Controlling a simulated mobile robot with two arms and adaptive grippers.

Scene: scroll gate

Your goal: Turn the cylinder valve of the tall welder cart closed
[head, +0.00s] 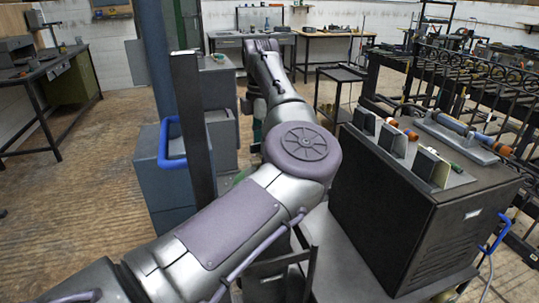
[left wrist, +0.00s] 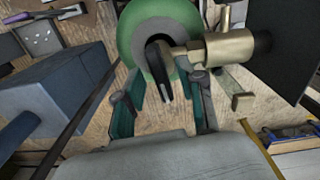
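The cylinder (left wrist: 130,35) shows in the left wrist view as a round green top seen from above. A brass valve (left wrist: 228,48) sticks out to the right from its middle. A dark valve handle (left wrist: 160,70) sits over the cylinder's centre. My left gripper (left wrist: 160,90) is open, with its teal fingers apart on either side of the handle. I cannot tell whether a finger touches it. In the head view my left arm hides most of the cylinder and the gripper. My right gripper is not in view.
A dark welder box (head: 430,190) with several panels on top stands close at the right. A blue-grey cabinet with a blue handle (head: 172,162) and a dark upright post (head: 192,125) stand left of my arm. Workbenches line the back; open floor lies at the left.

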